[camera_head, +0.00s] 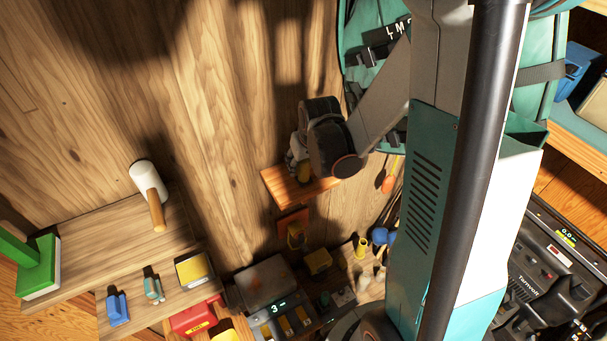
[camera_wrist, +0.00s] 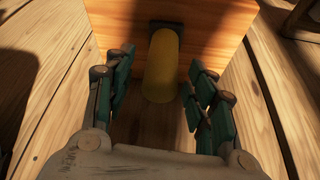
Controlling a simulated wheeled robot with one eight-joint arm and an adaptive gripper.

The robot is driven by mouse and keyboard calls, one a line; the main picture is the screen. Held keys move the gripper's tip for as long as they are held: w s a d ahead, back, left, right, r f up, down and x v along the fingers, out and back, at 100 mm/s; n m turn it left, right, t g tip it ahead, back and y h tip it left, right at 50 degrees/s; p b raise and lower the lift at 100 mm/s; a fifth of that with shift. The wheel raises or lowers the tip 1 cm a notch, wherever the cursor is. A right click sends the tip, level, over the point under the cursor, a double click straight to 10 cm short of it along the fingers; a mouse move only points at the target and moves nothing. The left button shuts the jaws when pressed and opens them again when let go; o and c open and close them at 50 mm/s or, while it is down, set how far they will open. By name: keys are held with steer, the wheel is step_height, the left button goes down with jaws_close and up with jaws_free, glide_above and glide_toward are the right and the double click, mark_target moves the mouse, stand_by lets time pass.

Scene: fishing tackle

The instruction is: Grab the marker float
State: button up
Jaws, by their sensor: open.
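A yellow cylinder with a dark end, which looks like the marker float (camera_wrist: 162,65), stands between my fingers in the wrist view, against an orange-brown wooden shelf (camera_wrist: 215,30). My gripper (camera_wrist: 160,78) is open, with a green-padded finger on each side of the cylinder and a gap on both sides. In the head view my gripper (camera_head: 299,163) is at the small wooden shelf (camera_head: 275,183), and a bit of yellow (camera_head: 304,173) shows beside it. My arm and gripper hide most of the cylinder there.
A scale-like device (camera_head: 265,285) and small yellow items sit below my gripper. A teal bag (camera_head: 360,60) hangs behind my arm. The plank wall at upper left is bare.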

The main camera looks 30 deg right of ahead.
jaws_close()
steer(key=shift+r, duration=0.1)
stand_by(0.3)
